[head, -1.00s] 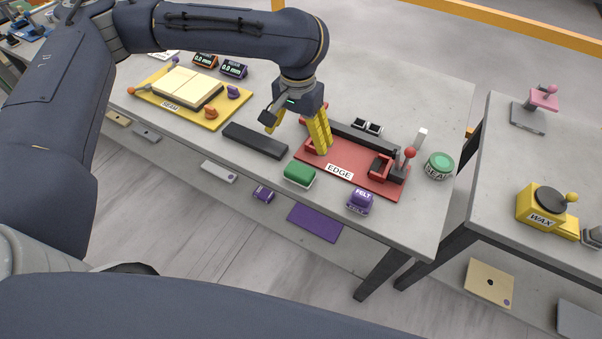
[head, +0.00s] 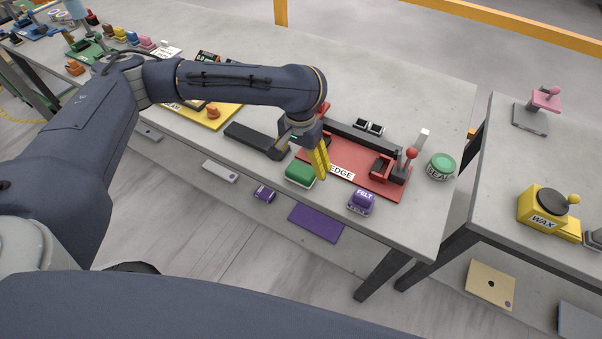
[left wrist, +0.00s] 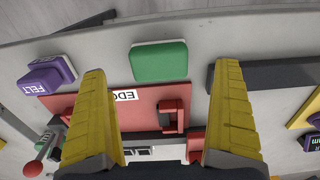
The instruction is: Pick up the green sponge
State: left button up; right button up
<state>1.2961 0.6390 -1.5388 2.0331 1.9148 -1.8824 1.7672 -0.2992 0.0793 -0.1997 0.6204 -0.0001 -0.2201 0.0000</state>
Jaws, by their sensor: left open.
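The green sponge (head: 299,173) has a pale underside and lies on the grey stone slab near its front edge. My left gripper (head: 317,164) is just behind and right of it in the head view, yellow fingers pointing down. In the left wrist view the sponge (left wrist: 160,61) shows between the fingertips and slightly beyond them. The left gripper (left wrist: 162,72) is open, with nothing held. The fingers look apart from the sponge; the exact height is hard to tell. My right gripper is not in view.
The red EDGE board (head: 375,182) lies right beside the sponge, with a red-knobbed lever (head: 411,153). A purple FELT block (head: 361,201) stands to the right. A black bar (head: 252,139) lies to the left. A green SEAL tin (head: 440,166) stands farther right.

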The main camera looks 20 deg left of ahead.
aim_at(301, 170)
pick_arm(q)
jog(key=shift+f, duration=2.45)
jog(key=shift+c, duration=0.5)
jog(key=c, duration=1)
